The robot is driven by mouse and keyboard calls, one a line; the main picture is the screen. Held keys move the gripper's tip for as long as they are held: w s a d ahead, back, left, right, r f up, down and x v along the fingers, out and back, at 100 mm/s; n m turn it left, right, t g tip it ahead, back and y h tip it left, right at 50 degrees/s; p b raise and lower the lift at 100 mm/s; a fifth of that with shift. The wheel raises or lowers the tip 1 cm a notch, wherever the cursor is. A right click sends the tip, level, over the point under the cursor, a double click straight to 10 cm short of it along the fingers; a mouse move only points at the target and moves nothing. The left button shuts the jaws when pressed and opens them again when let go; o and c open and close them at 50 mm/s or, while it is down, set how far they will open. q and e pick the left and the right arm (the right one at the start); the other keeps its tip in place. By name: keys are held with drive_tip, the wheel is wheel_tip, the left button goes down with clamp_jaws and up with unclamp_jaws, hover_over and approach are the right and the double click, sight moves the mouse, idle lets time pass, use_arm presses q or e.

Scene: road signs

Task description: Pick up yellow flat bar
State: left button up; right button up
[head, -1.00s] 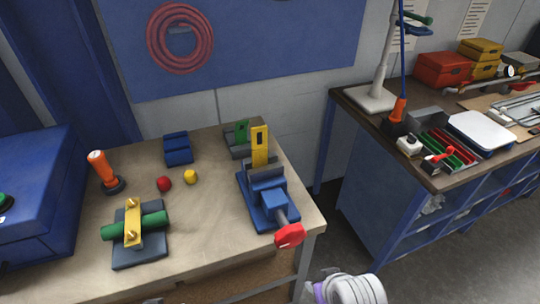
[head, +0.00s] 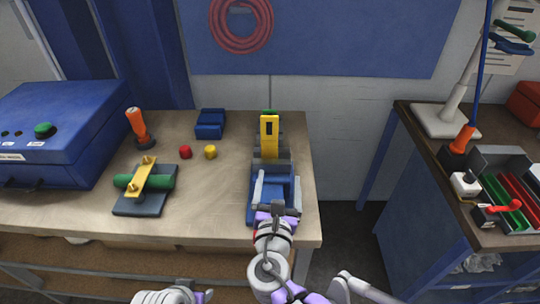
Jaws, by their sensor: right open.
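A yellow flat bar (head: 269,138) with a dark slot near its top stands upright in the jaws of the blue vise (head: 254,207) on the wooden workbench. My right gripper (head: 277,184) is open, its two light fingers spread over the vise, on the near side of the bar. It appears apart from the bar and hides much of the vise, including most of its red handle. A second yellow bar (head: 147,175) lies across a green cylinder (head: 160,182) on a dark plate at the left. My left gripper is out of view; only part of what looks like my left arm shows at the bottom.
On the workbench (head: 215,210) are an orange-handled tool (head: 139,126), a red ball-like piece (head: 185,152), a yellow one (head: 210,152) and a blue block (head: 210,123). A blue box (head: 60,125) stands at left. Bare wood lies left of the vise.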

sight(269, 149)
drive_tip(key=a+n, duration=0.1)
drive_tip(key=a+r+n+y, duration=0.1)
drive_tip(key=shift+w+a+t, duration=0.15)
drive_tip(key=shift+a+t, duration=0.15)
drive_tip(key=shift+t, duration=0.1)
drive_tip(key=w, duration=0.5)
drive_tip(key=shift+a, duration=0.1)
drive_tip(key=w, duration=0.5)
drive_tip(key=shift+w+d+f, duration=0.1)
drive_tip(key=shift+w+d, duration=0.1)
drive_tip(key=shift+w, duration=0.1)
drive_tip(key=shift+s, duration=0.1)
clamp_jaws()
